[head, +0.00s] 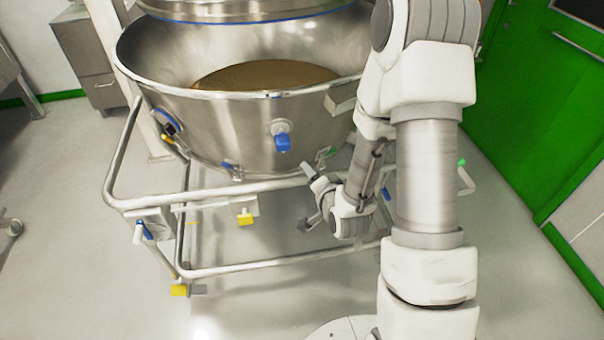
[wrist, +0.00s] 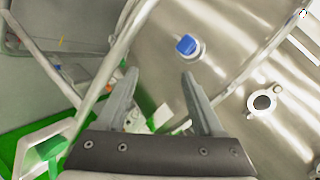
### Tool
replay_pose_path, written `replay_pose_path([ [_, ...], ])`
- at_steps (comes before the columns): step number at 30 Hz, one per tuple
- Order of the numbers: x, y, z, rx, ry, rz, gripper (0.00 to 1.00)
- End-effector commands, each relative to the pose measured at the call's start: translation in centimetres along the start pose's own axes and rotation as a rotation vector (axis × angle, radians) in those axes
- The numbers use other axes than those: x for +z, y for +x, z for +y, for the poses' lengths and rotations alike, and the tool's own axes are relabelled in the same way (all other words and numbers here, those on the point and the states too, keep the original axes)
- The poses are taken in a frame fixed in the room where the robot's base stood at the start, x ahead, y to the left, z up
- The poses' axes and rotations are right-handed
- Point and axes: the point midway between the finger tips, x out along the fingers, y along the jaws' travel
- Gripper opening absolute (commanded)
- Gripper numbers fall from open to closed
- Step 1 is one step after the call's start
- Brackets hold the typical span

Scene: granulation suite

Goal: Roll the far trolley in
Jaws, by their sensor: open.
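A trolley with a steel tube frame (head: 245,187) carries a wide steel bowl (head: 215,130) with brown material inside, directly in front of me. Only this one trolley is clearly seen, and I cannot tell if it is the far one. My gripper (head: 308,197) is open and empty near the frame's front top rail, below the bowl's blue fitting (head: 283,143). In the wrist view the open jaws (wrist: 160,77) point at the bowl wall (wrist: 235,50), with the blue fitting (wrist: 187,45) beyond them. A tube passes beside the left finger. My arm hides the bowl's right side.
Yellow pedals (head: 182,290) and (head: 245,218) are low on the frame. A green door (head: 530,100) is at the right, and a steel cabinet (head: 90,60) at the back left. A caster (head: 12,227) shows at the left edge. The floor at left is clear.

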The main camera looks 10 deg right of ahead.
Motion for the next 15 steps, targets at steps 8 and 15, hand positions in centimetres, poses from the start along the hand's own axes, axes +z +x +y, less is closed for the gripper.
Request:
replay_pose_path([
  [8, 4.3, 0.8, 6.8, -0.125, 0.324, 0.074, 0.69],
  [15, 5.8, -0.2, 9.5, -0.207, 0.506, 0.133, 0.69],
])
